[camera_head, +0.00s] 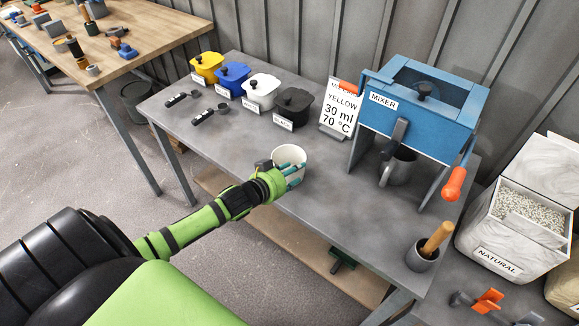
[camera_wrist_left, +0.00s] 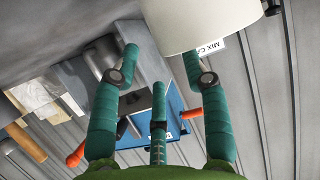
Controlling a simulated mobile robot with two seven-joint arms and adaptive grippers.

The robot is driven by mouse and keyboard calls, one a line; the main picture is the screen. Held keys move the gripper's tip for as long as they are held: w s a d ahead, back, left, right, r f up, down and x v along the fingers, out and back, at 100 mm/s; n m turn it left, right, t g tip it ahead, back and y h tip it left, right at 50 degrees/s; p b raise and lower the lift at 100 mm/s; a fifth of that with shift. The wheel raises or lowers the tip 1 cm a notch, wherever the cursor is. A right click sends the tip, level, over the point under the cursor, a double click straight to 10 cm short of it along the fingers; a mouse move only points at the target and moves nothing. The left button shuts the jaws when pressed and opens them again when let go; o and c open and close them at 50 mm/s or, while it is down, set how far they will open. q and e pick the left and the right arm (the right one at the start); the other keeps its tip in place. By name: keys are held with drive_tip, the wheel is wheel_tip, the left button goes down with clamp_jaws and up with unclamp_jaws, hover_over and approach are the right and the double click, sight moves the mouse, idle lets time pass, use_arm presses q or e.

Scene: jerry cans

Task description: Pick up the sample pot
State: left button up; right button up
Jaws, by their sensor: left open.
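The sample pot (camera_head: 290,153) appears to be the plain white, open-topped pot standing upright near the front edge of the grey table (camera_head: 225,140). Its lower front is partly hidden by my left gripper (camera_head: 291,173). The pot also shows at the top of the left wrist view (camera_wrist_left: 195,22), cut off by the frame edge. My left gripper's teal fingers (camera_wrist_left: 160,62) are spread, with nothing between them. One fingertip is close to the pot's edge; I cannot tell whether it touches. My right gripper is out of view.
Yellow (camera_head: 206,67), blue (camera_head: 232,79), white (camera_head: 260,92) and black (camera_head: 293,107) lidded containers line the table's back. A sign (camera_head: 340,108) stands near the blue mixer (camera_head: 420,100), which has a metal jug (camera_head: 399,167) under it. A grey mortar (camera_head: 422,257) is at front right.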

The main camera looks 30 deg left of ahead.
use_arm(q)
drive_tip(key=shift+w+f, duration=0.1)
drive_tip(key=shift+w, duration=0.45)
drive_tip(key=x, duration=0.4)
drive_tip(key=shift+f+p, duration=0.15)
drive_tip(key=shift+p, duration=0.2)
clamp_jaws()
